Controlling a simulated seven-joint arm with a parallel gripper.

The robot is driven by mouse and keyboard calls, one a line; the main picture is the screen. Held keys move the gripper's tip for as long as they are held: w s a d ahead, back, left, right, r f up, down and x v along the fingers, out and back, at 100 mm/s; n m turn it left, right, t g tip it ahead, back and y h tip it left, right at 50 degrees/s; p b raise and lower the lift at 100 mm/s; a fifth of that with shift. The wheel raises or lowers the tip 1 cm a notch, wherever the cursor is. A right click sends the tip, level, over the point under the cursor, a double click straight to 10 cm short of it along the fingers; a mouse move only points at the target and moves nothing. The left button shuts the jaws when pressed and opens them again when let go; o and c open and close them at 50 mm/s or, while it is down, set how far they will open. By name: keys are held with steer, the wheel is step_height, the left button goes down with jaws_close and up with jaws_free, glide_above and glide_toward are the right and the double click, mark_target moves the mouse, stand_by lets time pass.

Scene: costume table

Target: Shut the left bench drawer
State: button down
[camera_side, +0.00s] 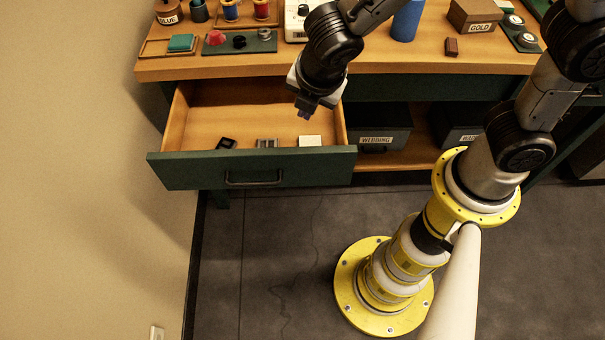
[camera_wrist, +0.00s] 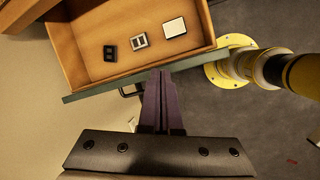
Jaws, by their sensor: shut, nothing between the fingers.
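The left bench drawer (camera_side: 187,170) is pulled well out from under the bench top. It has a green front with a dark bar handle (camera_side: 253,181) and a wooden inside. A black piece (camera_side: 226,144), a grey metal piece (camera_side: 266,143) and a white block (camera_side: 310,141) lie in it near the front. In the side view my gripper (camera_side: 304,115) hangs over the right part of the drawer, shut and empty. In the wrist view the shut fingers (camera_wrist: 162,78) overlap the drawer's green front (camera_wrist: 108,88); I cannot tell whether they touch it.
The bench top (camera_side: 480,58) holds a glue pot, spools, trays, a blue cylinder (camera_side: 407,20) and a gold box (camera_side: 474,14). Grey bins (camera_side: 384,127) stand on the shelf right of the drawer. A wall is at left. The floor before the drawer is clear.

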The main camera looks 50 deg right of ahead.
steer(key=s+a+f+n+g+h, duration=0.1)
steer(key=s+a+f+n, duration=0.4)
steer(key=s+a+f, duration=0.4)
steer(key=shift+w+d+f, duration=1.1)
steer(key=shift+w+f, duration=0.2)
steer(key=shift+f, duration=0.35)
steer(key=shift+w+d+f, duration=1.15)
steer(key=shift+w+f, duration=0.1)
steer(key=shift+f, duration=0.35)
steer(key=shift+w+d+f, duration=1.1)
steer(key=shift+w+f, duration=0.2)
steer(key=shift+f, duration=0.35)
steer(key=shift+w, duration=0.1)
steer(key=w+d, duration=1.9)
steer(key=shift+d, duration=0.1)
